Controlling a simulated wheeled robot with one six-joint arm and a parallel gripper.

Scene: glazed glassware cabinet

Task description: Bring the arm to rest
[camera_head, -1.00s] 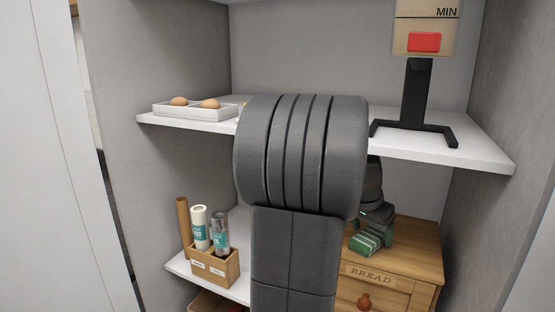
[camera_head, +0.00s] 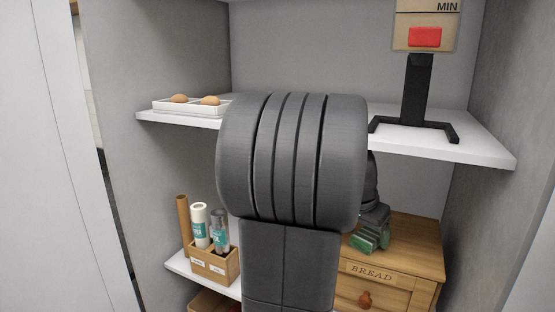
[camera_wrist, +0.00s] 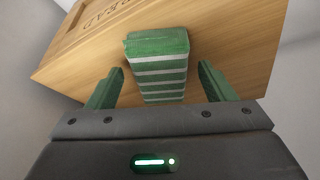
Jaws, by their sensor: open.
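My gripper (camera_wrist: 162,69) is open in the wrist view, with one green finger at each side. A green block with white stripes (camera_wrist: 158,62) shows between and beyond the fingers, against the wooden bread box (camera_wrist: 235,45); a gap is visible on both sides of it. In the head view my gripper (camera_head: 372,232) is low behind my arm, over the top of the bread box (camera_head: 412,245). Green parts show there, too small to tell finger from block. My large grey arm joint hides the middle of the shelves.
The upper shelf (camera_head: 480,150) holds a white tray (camera_head: 190,110) with eggs at left and a black stand (camera_head: 416,95) with a red-marked panel at right. A wooden caddy (camera_head: 215,265) with bottles stands lower left. Grey cabinet walls close both sides.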

